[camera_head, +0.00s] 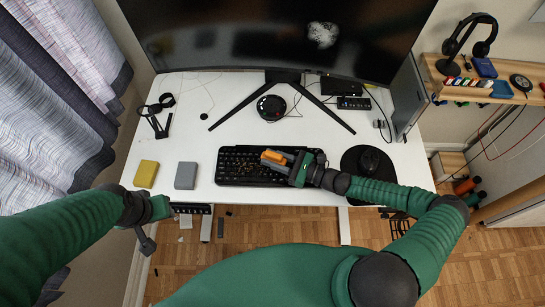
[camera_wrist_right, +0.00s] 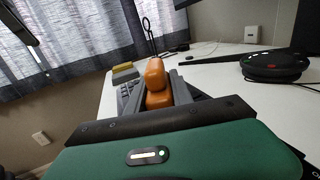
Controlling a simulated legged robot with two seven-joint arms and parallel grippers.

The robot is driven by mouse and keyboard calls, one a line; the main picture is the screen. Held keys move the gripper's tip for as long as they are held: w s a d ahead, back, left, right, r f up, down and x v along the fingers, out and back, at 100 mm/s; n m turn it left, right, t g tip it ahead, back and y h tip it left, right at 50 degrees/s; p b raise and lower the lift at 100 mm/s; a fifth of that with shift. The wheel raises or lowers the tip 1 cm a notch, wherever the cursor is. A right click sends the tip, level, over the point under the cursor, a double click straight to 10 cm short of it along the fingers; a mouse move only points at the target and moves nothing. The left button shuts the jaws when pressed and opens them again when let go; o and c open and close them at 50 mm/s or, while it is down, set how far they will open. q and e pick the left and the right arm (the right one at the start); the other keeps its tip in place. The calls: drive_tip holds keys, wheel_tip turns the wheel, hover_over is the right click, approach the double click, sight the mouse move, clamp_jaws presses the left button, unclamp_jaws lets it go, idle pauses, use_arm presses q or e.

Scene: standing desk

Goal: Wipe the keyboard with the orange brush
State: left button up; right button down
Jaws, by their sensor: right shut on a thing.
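The black keyboard (camera_head: 240,167) lies near the front edge of the white desk, with brownish specks scattered over its middle. My right gripper (camera_head: 284,160) is over the right half of the keyboard and is shut on the orange brush (camera_head: 272,157). In the right wrist view the orange brush (camera_wrist_right: 155,80) stands between the fingers (camera_wrist_right: 165,90); its lower end is hidden, so I cannot tell whether it touches the keys. My left gripper (camera_head: 160,208) is at the desk's front left edge, away from the keyboard; its jaws are too unclear to judge.
A yellow block (camera_head: 146,174) and a grey block (camera_head: 186,175) lie left of the keyboard. A mouse (camera_head: 369,161) on a round black pad is to the right. Behind are a round black device (camera_head: 271,107) and the monitor stand (camera_head: 325,115). The desk's middle left is clear.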

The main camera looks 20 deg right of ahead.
drive_tip(key=shift+w+a, duration=0.2)
drive_tip(key=shift+a, duration=0.5)
drive_tip(key=shift+w+a, duration=0.2)
drive_tip(key=shift+a, duration=0.5)
drive_tip(key=shift+w+a+r+p, duration=0.1)
drive_tip(key=shift+w+a+p, duration=0.2)
drive_tip(key=shift+a, duration=0.4)
drive_tip(key=shift+w+a+p, duration=0.15)
drive_tip(key=shift+a+p, duration=0.15)
drive_tip(key=shift+a, duration=0.35)
drive_tip(key=shift+w+a+p, duration=0.15)
drive_tip(key=shift+w+a, duration=0.2)
drive_tip(key=shift+a, duration=0.8)
drive_tip(key=shift+w+a+p, duration=0.1)
drive_tip(key=shift+w+a, duration=0.25)
drive_tip(key=shift+a, duration=0.85)
drive_tip(key=shift+w+a+p, duration=0.15)
drive_tip(key=shift+w+a, duration=0.2)
drive_tip(key=shift+a, duration=0.8)
wheel_tip(320, 180, up, 6)
drive_tip(key=p, duration=0.5)
drive_tip(key=shift+p, duration=0.3)
wheel_tip(320, 180, up, 3)
drive_tip(key=p, duration=0.3)
